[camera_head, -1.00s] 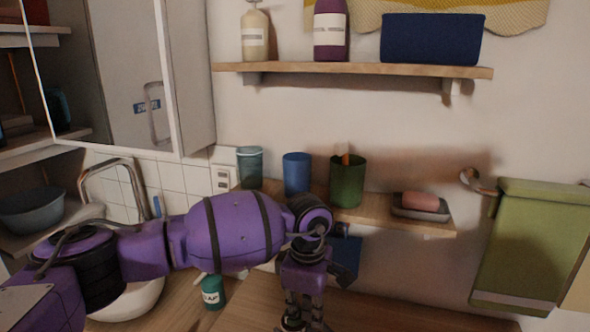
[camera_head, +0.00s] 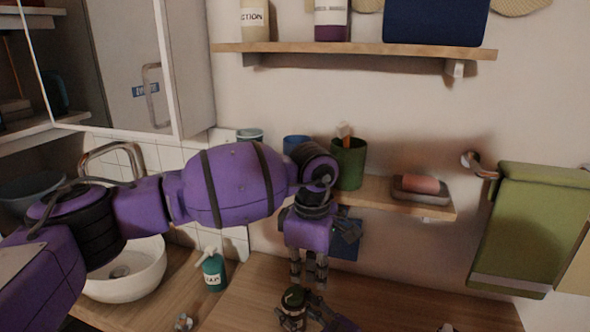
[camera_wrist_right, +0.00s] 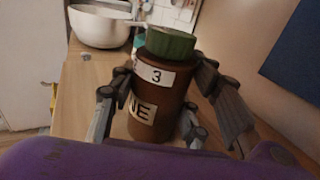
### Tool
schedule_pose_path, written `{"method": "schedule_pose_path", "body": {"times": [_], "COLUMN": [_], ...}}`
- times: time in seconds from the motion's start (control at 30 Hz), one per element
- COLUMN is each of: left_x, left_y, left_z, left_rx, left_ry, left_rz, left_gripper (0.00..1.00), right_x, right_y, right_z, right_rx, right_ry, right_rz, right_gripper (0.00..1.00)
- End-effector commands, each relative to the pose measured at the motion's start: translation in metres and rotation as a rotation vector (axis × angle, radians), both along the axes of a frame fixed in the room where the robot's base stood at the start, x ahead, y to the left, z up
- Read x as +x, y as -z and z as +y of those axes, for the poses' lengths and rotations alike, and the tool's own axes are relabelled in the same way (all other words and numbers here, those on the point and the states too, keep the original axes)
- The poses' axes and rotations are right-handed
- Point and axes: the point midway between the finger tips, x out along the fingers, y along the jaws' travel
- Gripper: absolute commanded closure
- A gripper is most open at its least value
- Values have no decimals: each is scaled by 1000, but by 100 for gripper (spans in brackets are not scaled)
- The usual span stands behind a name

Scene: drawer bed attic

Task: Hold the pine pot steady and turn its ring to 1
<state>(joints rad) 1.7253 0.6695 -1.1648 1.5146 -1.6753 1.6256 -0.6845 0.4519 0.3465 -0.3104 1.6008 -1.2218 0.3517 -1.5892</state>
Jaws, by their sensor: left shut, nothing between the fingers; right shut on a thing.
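The pine pot (camera_wrist_right: 150,120) is a brown jar with a green lid (camera_wrist_right: 171,43), upright on the wooden counter in the right wrist view. Its upper band, the ring (camera_wrist_right: 155,77), shows a 3 facing me, with another mark at its left edge. Below, a label reads "NE", its start hidden. My right gripper (camera_wrist_right: 152,106) is shut on the pot, fingers on both sides. In the head view the pot (camera_head: 292,309) stands at the bottom edge, partly hidden. My left gripper (camera_head: 310,272) is shut and empty, pointing down just above and beside the lid.
A teal soap bottle (camera_head: 214,273) and a white basin (camera_head: 128,272) are on the left of the counter (camera_head: 400,300). A low shelf (camera_head: 375,193) behind holds cups and a soap dish (camera_head: 421,188). A green towel (camera_head: 530,225) hangs at right. The counter's right is mostly clear.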

Motion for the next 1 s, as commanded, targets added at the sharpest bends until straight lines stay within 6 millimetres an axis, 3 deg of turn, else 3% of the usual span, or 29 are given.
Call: {"method": "schedule_pose_path", "body": {"times": [0.27, 0.3, 0.47, 0.83, 1.0], "left_x": [0, 0, 0, 0, 0], "left_y": [0, 0, 0, 0, 0], "left_z": [0, 0, 0, 0, 0], "left_rx": [0, 0, 0, 0, 0], "left_ry": [1, 1, 1, 1, 1], "left_rz": [1, 1, 1, 0, 0], "left_gripper": [100, 100, 100, 100, 100], "right_x": [-1, -1, 0, -3, -20], "right_y": [5, 5, 3, 2, 2], "right_z": [-1, -1, -1, -3, -20], "right_rx": [-4, -4, -4, -2, -2], "right_ry": [2, 2, 1, 1, 3], "right_rz": [6, 6, 4, 2, 4], "right_gripper": [87, 55, 35, 35, 35]}}
